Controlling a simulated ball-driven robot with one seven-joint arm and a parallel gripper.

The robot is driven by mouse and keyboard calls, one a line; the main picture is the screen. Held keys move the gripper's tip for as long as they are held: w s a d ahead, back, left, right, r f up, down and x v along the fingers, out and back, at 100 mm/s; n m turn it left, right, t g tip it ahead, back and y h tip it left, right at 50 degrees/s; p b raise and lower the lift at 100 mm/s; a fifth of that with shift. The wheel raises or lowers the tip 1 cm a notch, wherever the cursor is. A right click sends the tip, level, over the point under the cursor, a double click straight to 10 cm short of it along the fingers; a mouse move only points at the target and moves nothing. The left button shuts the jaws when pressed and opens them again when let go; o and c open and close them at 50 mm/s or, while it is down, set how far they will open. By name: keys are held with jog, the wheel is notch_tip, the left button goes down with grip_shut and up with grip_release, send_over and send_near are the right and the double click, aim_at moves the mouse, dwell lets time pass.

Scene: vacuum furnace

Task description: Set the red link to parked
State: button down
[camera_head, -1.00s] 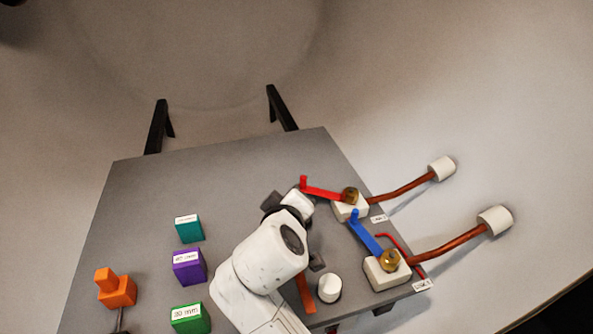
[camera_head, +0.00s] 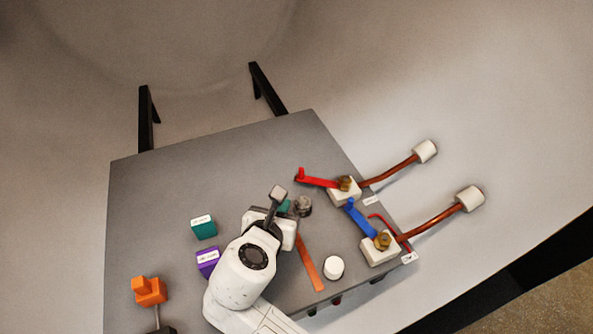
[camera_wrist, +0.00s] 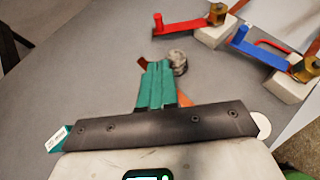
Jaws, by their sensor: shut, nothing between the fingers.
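The red link (camera_head: 318,181) is a flat red bar with an upright red knob at its left end. Its right end sits at a brass pivot (camera_head: 345,184) on a white block. It points left over the table, and it also shows at the top of the wrist view (camera_wrist: 187,27). My gripper (camera_head: 284,207) is below and left of the red knob, apart from it. In the wrist view its teal fingers (camera_wrist: 157,72) are together with nothing between them. The small labels by the blocks are unreadable.
A blue link (camera_head: 360,218) on its own white block stands close below the red one. A grey round piece (camera_head: 304,206) is just right of my fingers. A copper strip (camera_head: 308,262) and white cylinder (camera_head: 333,267) lie nearer. Teal (camera_head: 203,228) and purple (camera_head: 207,262) blocks are left.

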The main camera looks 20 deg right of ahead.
jog(key=p, duration=0.1)
send_near(300, 173)
jog(key=x, duration=0.4)
jog(key=shift+w+d+f, duration=0.1)
jog(key=shift+f, duration=0.5)
jog(key=shift+w+d, duration=0.5)
jog(key=shift+w, duration=0.2)
jog(key=shift+w, duration=0.15)
jog(key=shift+w+d+f+m+g+h+b, duration=0.1)
jog(key=shift+w+d+m+g+h+b, duration=0.15)
jog(key=shift+w+m+g+h+b, duration=0.2)
jog(key=shift+w+d+f+m+g+h+b, duration=0.1)
jog(key=shift+w+d+m+g+h+b, duration=0.2)
jog(key=shift+w+m, duration=0.25)
jog(key=w+d+m+g+h+b, duration=0.1)
jog(key=w+m+g+b, duration=0.1)
jog(key=shift+w+d+m+h, duration=0.15)
jog(key=shift+d+m+h, duration=0.05)
jog(key=shift+m+h, duration=0.15)
jog(key=w+d+m+g+b, duration=0.1)
jog(key=d+m+g+h+b, duration=0.1)
jog(key=b, duration=0.1)
jog(key=shift+w+d+r+m+g, duration=0.1)
jog(key=shift+w+m+g, duration=0.15)
jog(key=shift+w, duration=0.15)
jog(key=shift+w+d, duration=0.1)
jog(key=shift+d, duration=0.15)
jog(key=shift+w+d, duration=0.3)
jog(key=shift+d, duration=0.2)
